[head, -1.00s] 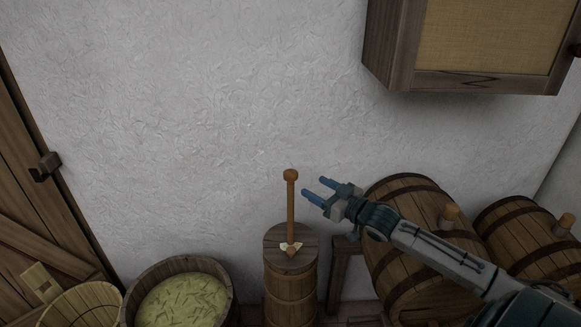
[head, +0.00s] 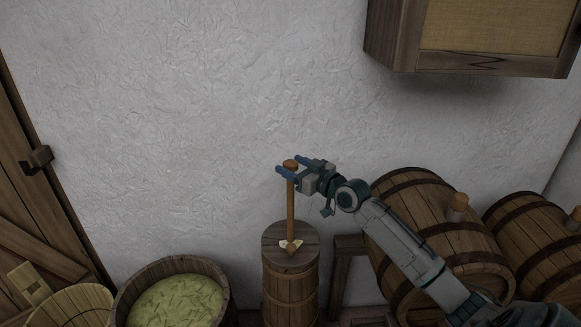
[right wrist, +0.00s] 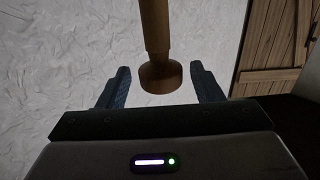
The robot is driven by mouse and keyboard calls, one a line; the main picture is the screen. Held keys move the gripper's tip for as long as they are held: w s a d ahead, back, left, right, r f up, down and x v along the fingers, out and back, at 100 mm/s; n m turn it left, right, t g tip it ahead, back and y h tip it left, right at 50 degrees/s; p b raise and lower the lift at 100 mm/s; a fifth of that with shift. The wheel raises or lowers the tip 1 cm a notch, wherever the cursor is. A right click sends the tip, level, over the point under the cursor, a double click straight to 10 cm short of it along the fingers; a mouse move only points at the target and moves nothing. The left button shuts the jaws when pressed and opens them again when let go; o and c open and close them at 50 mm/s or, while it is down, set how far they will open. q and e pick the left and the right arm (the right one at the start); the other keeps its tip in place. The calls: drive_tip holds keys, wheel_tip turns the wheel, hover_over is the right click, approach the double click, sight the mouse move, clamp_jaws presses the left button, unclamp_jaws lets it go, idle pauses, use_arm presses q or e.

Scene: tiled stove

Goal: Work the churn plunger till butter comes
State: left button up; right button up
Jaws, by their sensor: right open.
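The wooden churn (head: 291,285) stands upright against the white wall. Its plunger rod (head: 291,210) rises from the lid (head: 306,236), with pale butter-coloured bits (head: 291,245) around the base of the rod. My right gripper (head: 285,170) is open at the top of the rod, just under the round knob (head: 291,162). In the right wrist view the knob (right wrist: 161,79) and the rod (right wrist: 155,28) show between the two blue fingers, with gaps on both sides. My left gripper is not in view.
Wooden barrels (head: 432,235) lie to the right of the churn beside a small wooden stand (head: 347,244). A tub of green stuff (head: 178,303) and another tub (head: 72,308) stand left. A cupboard (head: 470,60) hangs upper right.

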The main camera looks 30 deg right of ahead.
drive_tip(key=shift+w+a, duration=0.2)
drive_tip(key=shift+w, duration=0.35)
clamp_jaws()
wheel_tip(320, 180, up, 13)
drive_tip(key=p, duration=0.7)
drive_tip(key=shift+r, duration=0.2)
unclamp_jaws()
drive_tip(key=shift+f, duration=0.15)
drive_tip(key=shift+s, duration=0.1)
